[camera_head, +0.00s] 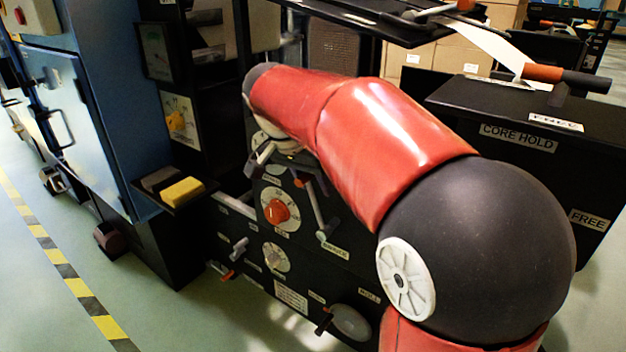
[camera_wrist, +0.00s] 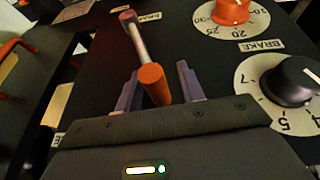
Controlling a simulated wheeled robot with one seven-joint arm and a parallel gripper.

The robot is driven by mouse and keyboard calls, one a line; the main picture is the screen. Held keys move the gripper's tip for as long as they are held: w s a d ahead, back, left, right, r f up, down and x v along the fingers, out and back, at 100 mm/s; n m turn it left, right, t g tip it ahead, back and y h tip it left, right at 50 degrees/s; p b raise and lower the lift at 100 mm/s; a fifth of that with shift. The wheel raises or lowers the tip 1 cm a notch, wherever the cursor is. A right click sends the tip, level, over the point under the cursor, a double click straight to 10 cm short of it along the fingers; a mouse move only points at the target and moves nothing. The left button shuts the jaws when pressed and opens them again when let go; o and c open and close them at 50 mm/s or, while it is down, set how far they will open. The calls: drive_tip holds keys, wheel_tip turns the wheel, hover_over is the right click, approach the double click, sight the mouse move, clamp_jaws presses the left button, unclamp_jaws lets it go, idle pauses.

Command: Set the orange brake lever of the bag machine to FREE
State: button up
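In the wrist view, a lever with a silver rod and an orange grip (camera_wrist: 154,84) stands out from the black panel. My gripper (camera_wrist: 158,68) has its two grey fingers apart, one on each side of the orange grip, with gaps visible on both sides. In the head view, a silver lever rod (camera_head: 318,212) shows on the panel below my red arm, likely the same lever. My gripper is mostly hidden there by my arm. A label beside the lever's far end is too small to read surely, so its setting cannot be told.
An orange dial knob (camera_head: 277,211) sits left of the lever; it also shows in the wrist view (camera_wrist: 230,10). A dark dial knob (camera_wrist: 291,80) is close to my right finger, with a BRAKE label (camera_wrist: 262,46) above.

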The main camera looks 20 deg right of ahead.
drive_tip(key=p+v, duration=0.1)
drive_tip(key=v, duration=0.6)
drive_tip(key=shift+a+r+p, duration=0.15)
drive_tip(key=shift+r+p, duration=0.15)
drive_tip(key=shift+r, duration=0.05)
